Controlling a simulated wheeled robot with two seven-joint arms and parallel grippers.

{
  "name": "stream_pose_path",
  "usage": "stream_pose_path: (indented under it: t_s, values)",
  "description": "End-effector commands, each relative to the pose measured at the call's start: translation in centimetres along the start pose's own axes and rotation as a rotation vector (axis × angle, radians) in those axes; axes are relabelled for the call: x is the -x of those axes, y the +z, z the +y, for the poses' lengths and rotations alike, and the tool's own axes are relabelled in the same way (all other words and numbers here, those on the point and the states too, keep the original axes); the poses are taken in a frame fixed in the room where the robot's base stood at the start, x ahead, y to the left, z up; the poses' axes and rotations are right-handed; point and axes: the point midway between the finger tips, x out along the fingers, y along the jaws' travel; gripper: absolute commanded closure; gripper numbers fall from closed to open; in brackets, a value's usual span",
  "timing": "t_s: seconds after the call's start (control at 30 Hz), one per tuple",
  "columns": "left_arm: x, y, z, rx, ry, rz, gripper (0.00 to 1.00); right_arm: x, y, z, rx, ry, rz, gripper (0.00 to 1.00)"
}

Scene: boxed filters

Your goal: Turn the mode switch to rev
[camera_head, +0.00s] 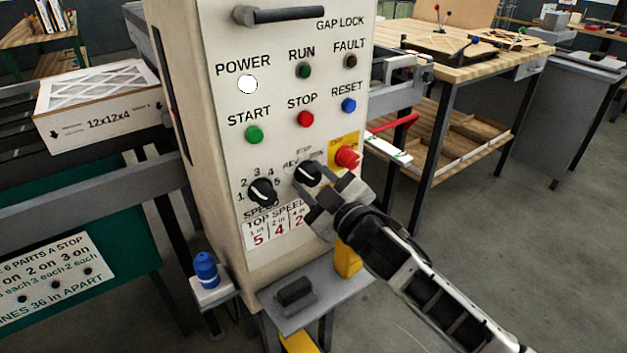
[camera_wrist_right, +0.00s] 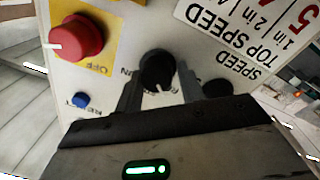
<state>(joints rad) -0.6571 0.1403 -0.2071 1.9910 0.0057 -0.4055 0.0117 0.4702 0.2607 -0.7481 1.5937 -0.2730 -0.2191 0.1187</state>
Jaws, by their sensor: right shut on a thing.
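The mode switch (camera_head: 307,174) is a round black knob low on the right of the cream control panel (camera_head: 283,215). My right gripper (camera_head: 316,184) is shut on it from the lower right. In the wrist view, the two dark fingers (camera_wrist_right: 158,90) stand on either side of the mode switch (camera_wrist_right: 156,68), and a small white mark shows on the knob's near edge. The lettering around the knob is partly covered by the fingers, so I cannot tell exactly which word the mark meets. My left gripper is not in view.
A red OFF button (camera_head: 347,157) on a yellow plate is close to the right of the switch. The black speed knob (camera_head: 262,191) is to its left. Start (camera_head: 254,134), stop (camera_head: 305,118) and reset (camera_head: 348,105) buttons are above. A grey shelf (camera_head: 316,304) juts out below.

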Motion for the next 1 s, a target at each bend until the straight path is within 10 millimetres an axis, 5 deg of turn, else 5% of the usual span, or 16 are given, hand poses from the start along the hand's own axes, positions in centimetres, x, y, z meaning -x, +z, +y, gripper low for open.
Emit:
stream_pose_path:
  t_s: [0.1, 0.13, 0.17, 0.57, 1.0]
  values:
    - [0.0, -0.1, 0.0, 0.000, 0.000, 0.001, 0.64, -0.1, -0.2, 0.8, 0.011, 0.014, 0.003, 0.84]
    - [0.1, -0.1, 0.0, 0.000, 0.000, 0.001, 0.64, -0.1, -0.2, 0.8, 0.011, 0.014, 0.004, 0.53]
    - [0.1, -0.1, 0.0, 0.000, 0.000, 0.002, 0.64, -0.1, -0.2, 0.8, 0.011, 0.014, 0.004, 0.45]
    - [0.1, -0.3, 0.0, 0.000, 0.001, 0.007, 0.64, 0.5, 0.0, 0.3, 0.002, 0.006, 0.000, 0.44]
    - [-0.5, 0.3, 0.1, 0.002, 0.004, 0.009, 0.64, 9.9, 0.2, 0.2, 0.004, 0.006, -0.001, 0.44]
